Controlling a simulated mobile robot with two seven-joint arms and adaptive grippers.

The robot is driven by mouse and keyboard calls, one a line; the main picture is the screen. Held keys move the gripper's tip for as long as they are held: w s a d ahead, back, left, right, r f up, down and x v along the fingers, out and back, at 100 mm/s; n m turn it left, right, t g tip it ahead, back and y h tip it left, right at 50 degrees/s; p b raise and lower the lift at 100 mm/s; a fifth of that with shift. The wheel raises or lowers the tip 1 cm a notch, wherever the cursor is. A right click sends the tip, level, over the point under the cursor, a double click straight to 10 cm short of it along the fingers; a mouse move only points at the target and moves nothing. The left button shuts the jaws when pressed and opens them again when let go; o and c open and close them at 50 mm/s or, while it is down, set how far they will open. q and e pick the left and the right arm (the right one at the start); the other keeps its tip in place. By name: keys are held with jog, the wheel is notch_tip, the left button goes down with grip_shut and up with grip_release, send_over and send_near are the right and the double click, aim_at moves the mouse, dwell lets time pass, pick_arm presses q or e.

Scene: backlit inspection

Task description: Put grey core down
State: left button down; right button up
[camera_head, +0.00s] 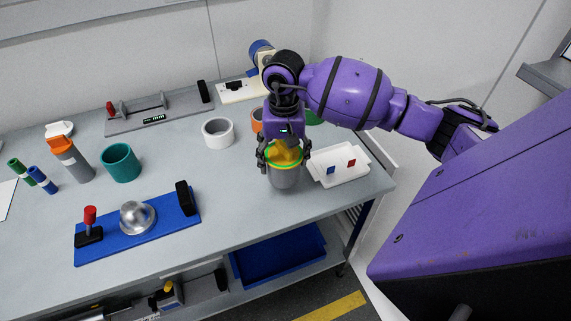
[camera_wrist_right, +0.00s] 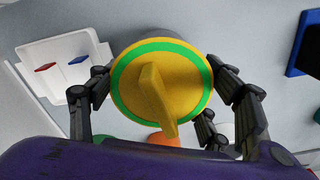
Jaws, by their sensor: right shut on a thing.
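The grey core (camera_head: 286,179) is a grey cylinder with a yellow top and a green ring, near the right front of the table. My right gripper (camera_head: 283,160) reaches down from above and is shut around it. In the right wrist view, the yellow top with its raised handle (camera_wrist_right: 157,95) faces the camera, and the fingers of the gripper (camera_wrist_right: 165,100) stand on both sides of it. The core looks upright. I cannot tell whether its base touches the table. My left gripper is not in view.
A white tray (camera_head: 352,178) with a blue and a red piece stands close right of the core. A white ring (camera_head: 217,132) and an orange one (camera_head: 256,122) stand behind. A blue board (camera_head: 160,229) with a metal dome lies left. The table (camera_head: 225,200) is clear between.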

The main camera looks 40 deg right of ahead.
jog(key=f, duration=0.3)
jog(key=shift+w+d+f, duration=0.1)
jog(key=shift+d+f, duration=0.1)
jog(key=shift+f, duration=0.1)
jog(key=shift+f, duration=0.15)
jog(key=o, duration=0.9)
jog(key=shift+f, duration=0.1)
jog(key=o, duration=0.5)
